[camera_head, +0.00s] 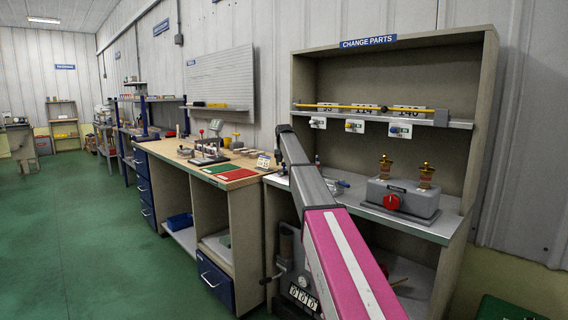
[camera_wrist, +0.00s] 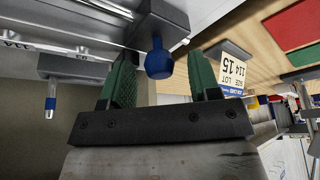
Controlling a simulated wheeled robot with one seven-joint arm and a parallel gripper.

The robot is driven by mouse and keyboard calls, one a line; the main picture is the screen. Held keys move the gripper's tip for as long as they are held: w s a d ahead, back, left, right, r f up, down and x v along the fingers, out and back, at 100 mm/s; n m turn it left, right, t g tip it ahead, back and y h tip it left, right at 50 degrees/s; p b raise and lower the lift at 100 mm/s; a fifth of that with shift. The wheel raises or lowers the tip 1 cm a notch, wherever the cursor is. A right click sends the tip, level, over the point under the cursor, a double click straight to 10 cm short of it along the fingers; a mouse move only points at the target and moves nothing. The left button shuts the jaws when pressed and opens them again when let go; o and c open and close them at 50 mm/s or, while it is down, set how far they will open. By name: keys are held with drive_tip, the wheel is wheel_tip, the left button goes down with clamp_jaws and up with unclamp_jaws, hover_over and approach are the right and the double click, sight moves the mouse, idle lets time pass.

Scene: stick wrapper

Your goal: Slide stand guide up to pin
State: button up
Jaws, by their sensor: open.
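In the wrist view, my gripper (camera_wrist: 161,80) has two green ridged fingers spread apart. A round blue knob (camera_wrist: 159,62) on a grey block (camera_wrist: 160,22), which looks like the stand guide, shows between the fingers with room on both sides. A pin-like part with a blue band (camera_wrist: 51,92) hangs from a grey holder at the left, near an upside-down 114 label. In the head view, my arm hides the fingers and the knobbed block. The change-parts shelf (camera_head: 462,125) carries a yellow rod (camera_head: 375,107) and several number labels.
A grey unit with a red knob and two brass fittings (camera_head: 405,197) stands on the lower counter. The workbench at the left holds green and red mats (camera_head: 237,175) and a lot card, also seen in the wrist view (camera_wrist: 228,66). Green floor is free at the left.

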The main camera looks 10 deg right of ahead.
clamp_jaws()
drive_tip(key=s+d, duration=0.3)
drive_tip(key=s, duration=0.1)
drive_tip(key=s+d, duration=0.3)
drive_tip(key=s, duration=0.1)
drive_tip(key=s+d, duration=0.2)
drive_tip(key=s, duration=0.2)
drive_tip(key=shift+s+d, duration=0.1)
drive_tip(key=shift+d, duration=0.3)
unclamp_jaws()
drive_tip(key=v, duration=1)
drive_tip(key=shift+r, duration=0.4)
drive_tip(key=shift+s+a, duration=0.1)
drive_tip(key=shift+s, duration=0.1)
